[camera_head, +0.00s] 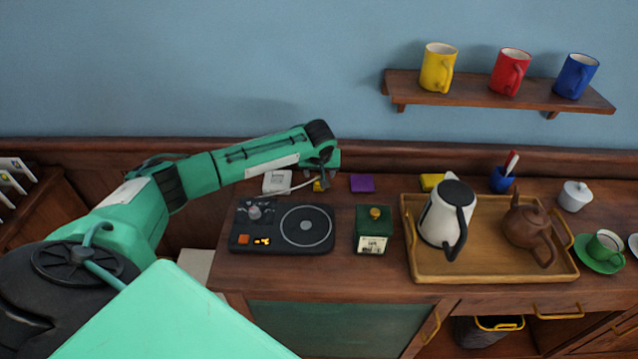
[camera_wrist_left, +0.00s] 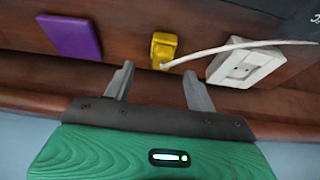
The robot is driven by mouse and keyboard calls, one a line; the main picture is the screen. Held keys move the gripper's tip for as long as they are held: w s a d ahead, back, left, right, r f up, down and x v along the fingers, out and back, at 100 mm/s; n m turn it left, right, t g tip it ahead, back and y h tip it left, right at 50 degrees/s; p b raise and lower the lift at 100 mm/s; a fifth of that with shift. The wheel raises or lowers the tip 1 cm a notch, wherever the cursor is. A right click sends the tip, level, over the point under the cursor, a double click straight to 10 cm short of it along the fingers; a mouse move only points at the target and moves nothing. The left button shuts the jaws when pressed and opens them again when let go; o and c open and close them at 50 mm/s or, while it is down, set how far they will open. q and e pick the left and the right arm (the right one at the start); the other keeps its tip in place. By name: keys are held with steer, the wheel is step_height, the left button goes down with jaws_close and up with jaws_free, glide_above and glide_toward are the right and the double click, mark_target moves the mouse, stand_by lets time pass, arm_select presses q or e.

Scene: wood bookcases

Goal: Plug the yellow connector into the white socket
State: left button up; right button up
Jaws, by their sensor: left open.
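The yellow connector (camera_head: 319,185) lies at the back of the wooden counter, just below my left gripper in the head view. In the left wrist view the yellow connector (camera_wrist_left: 163,48) is ahead of the fingertips, in line with the gap between them and apart from them. A white cable runs from it to the right, across the white socket (camera_wrist_left: 244,66). The white socket also shows in the head view (camera_head: 277,182), left of the connector. My left gripper (camera_wrist_left: 157,76) is open and empty. My right gripper is not in view.
A purple block (camera_head: 362,183) lies right of the connector. A black turntable-like device (camera_head: 283,228), a green box (camera_head: 374,222) and a wooden tray (camera_head: 490,271) holding a kettle stand nearer the front. A shelf (camera_head: 480,90) with mugs hangs above.

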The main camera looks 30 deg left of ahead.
mark_target(319, 177)
arm_select(q)
steer(key=p+x, duration=0.1)
steer(key=x, duration=0.2)
steer(key=shift+w+a+f, duration=0.1)
steer(key=shift+a+f, duration=0.05)
steer(key=shift+w+a+f, duration=0.15)
steer(key=shift+w+f, duration=0.05)
steer(key=shift+f, duration=0.4)
steer(key=c, duration=1)
step_height(319, 177, up, 20)
steer(key=b, duration=0.3)
